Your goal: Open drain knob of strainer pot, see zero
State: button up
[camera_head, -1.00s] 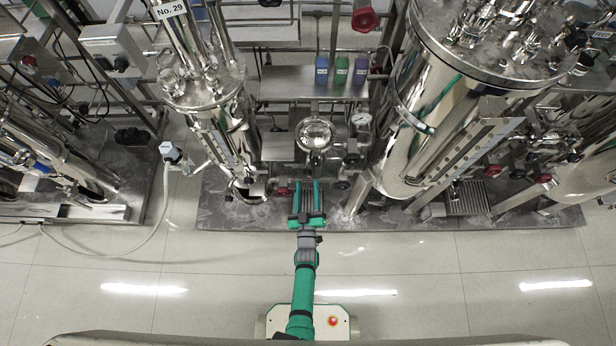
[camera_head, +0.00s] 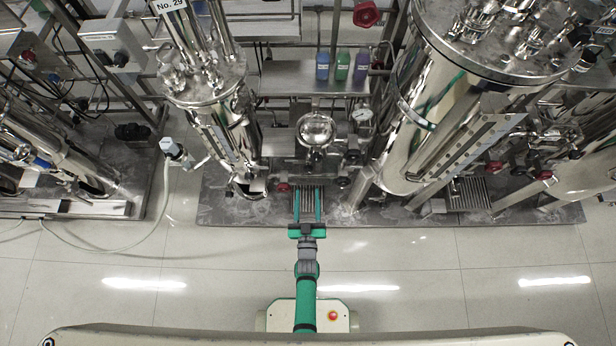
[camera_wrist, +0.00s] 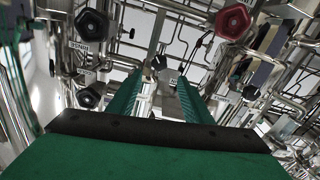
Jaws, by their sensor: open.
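A small shiny round pot (camera_head: 316,128), which seems to be the strainer pot, stands at mid-picture in the head view. Below it are a red knob (camera_head: 283,187) at left and a dark knob (camera_head: 343,183) at right. I cannot tell which is the drain knob. My gripper (camera_head: 307,190) is open and empty, its green fingers pointing at the skid between these knobs, touching neither. In the wrist view, the fingers (camera_wrist: 162,80) stand apart; a black knob (camera_wrist: 91,25) and another black knob (camera_wrist: 90,96) are left, a red knob (camera_wrist: 233,20) upper right.
A tall steel vessel (camera_head: 222,140) stands left, and a larger tank (camera_head: 425,130) right. A shelf (camera_head: 285,82) with several coloured bottles and a gauge (camera_head: 362,117) is behind. Pipes crowd the skid. The tiled floor (camera_head: 430,270) in front is clear.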

aim_at(308, 172)
jog(key=w+m, duration=0.2)
jog(key=w, duration=0.3)
jog(key=w+m, duration=0.2)
jog(key=w, duration=0.2)
jog(key=shift+w+d+f, duration=0.1)
jog(key=shift+w+f, duration=0.05)
jog(key=shift+w, duration=0.25)
